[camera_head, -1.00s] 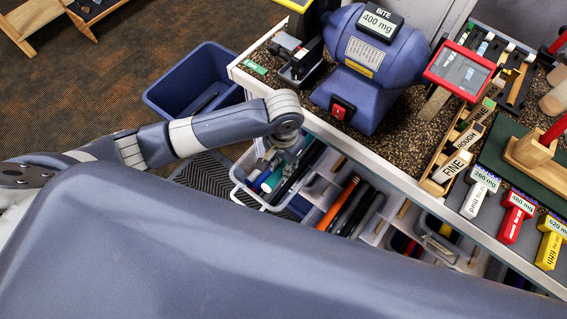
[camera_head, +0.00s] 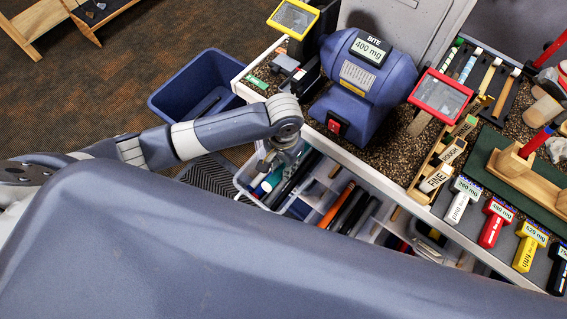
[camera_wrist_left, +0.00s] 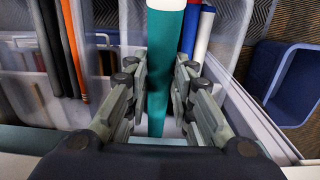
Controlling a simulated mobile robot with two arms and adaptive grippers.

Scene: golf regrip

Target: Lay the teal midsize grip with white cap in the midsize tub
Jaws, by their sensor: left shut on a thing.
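My left gripper (camera_head: 280,158) is low over the open drawer under the bench, at a pale tub (camera_head: 242,182) at the drawer's left end. In the left wrist view my left gripper (camera_wrist_left: 161,85) is shut on a teal grip (camera_wrist_left: 166,50) with a white end (camera_wrist_left: 167,4). The grip runs lengthwise between the fingers, over or in the pale tub (camera_wrist_left: 233,35). Whether it touches the tub floor I cannot tell. No size label is readable. My right gripper is not in view.
Dark and orange grips (camera_head: 337,207) lie in drawer compartments right of the tub. A blue bin (camera_head: 195,88) stands on the floor at left.

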